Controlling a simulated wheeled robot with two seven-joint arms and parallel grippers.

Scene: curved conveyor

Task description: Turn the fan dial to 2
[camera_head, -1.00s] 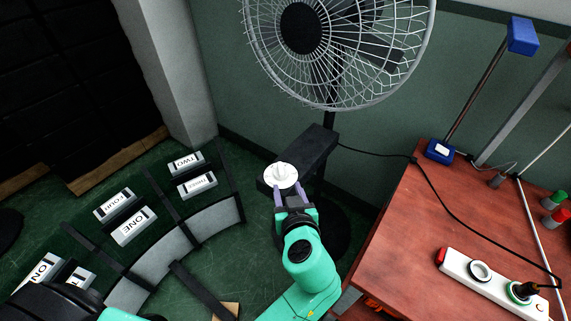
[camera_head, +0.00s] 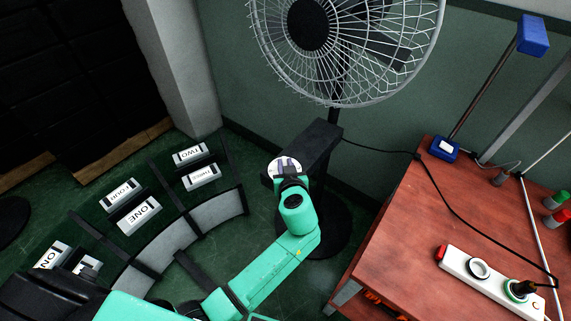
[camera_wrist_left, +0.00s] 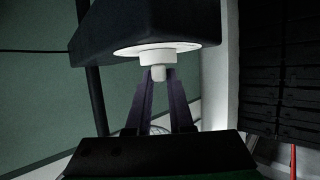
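The fan dial (camera_head: 273,170) is a round white disc with a protruding knob, on the dark control box (camera_head: 318,146) of the standing fan (camera_head: 345,40). In the left wrist view the dial's knob (camera_wrist_left: 158,73) points down towards me. My left gripper (camera_head: 286,163) is at the dial, partly covering it in the head view. In the left wrist view its two purple fingertips (camera_wrist_left: 158,76) stand either side of the knob, close against it. The dial's markings are not readable, so its setting cannot be told. My right gripper is not in view.
A red-brown table (camera_head: 440,220) with a white power strip (camera_head: 490,279) stands at right; a black cable runs from the fan to it. The curved conveyor (camera_head: 165,250) at left carries several labelled blocks, among them TWO (camera_head: 190,153) and ONE (camera_head: 138,215).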

